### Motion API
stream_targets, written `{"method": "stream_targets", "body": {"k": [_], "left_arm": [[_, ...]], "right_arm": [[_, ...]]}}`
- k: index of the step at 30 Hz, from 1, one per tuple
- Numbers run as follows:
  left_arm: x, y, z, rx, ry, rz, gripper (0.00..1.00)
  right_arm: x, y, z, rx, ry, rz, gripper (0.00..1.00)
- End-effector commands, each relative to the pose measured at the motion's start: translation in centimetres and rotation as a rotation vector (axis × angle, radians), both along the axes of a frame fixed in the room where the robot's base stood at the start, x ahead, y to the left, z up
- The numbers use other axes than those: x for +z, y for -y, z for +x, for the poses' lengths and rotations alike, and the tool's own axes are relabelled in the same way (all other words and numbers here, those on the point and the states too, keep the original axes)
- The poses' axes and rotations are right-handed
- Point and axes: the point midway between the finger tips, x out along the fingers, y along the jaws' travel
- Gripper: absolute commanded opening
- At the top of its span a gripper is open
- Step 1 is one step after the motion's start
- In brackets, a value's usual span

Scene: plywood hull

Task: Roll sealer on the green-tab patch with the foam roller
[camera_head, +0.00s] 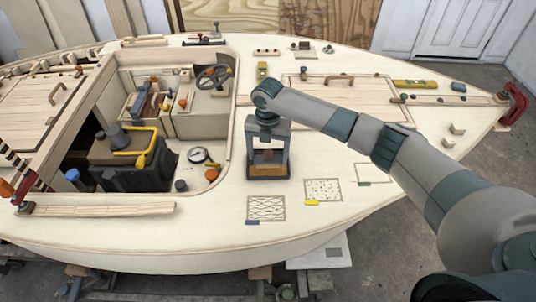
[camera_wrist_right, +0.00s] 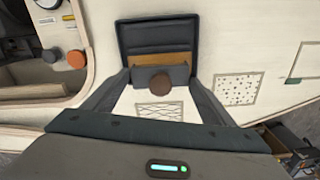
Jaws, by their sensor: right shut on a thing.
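My right gripper (camera_head: 267,152) is shut on the foam roller, whose round brown handle end (camera_wrist_right: 160,86) shows between the fingers in the wrist view. The roller's foam is hidden. The gripper points down over a dark tray (camera_wrist_right: 158,30) with an amber strip along its near side; I cannot tell whether the roller touches it. The green-tab patch (camera_head: 377,172), a plain outlined square, lies on the deck to the right, partly beside my right arm. Its edge also shows at the right of the wrist view (camera_wrist_right: 305,62). My left gripper is out of view.
A hatched patch with a blue tab (camera_head: 265,208) and a dotted patch with a yellow tab (camera_head: 323,190) lie on the deck near its front edge. The open cockpit (camera_head: 170,125) with several tools is to the left. A yellow level (camera_head: 414,84) lies at the back right.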

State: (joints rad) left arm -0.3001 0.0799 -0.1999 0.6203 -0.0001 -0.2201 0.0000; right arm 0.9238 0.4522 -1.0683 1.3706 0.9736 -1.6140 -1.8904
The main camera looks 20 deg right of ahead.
Motion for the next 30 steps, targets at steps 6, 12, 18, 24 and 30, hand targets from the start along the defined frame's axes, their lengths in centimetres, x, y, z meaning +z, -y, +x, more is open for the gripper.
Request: {"method": "stream_targets", "body": {"k": [6,12,18,24,30], "left_arm": [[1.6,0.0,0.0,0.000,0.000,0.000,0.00],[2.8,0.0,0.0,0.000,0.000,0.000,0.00],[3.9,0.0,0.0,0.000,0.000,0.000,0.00],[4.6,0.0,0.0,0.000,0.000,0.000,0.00],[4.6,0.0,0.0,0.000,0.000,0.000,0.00]], "right_arm": [[1.9,0.0,0.1,0.000,0.001,0.000,0.60],[3.2,0.0,0.1,0.000,0.001,0.000,0.60],[4.5,0.0,0.1,-0.001,0.001,0.000,0.59],[5.3,0.0,0.1,-0.001,0.001,0.000,0.59],[5.3,0.0,0.1,-0.001,0.001,0.000,0.59]]}}
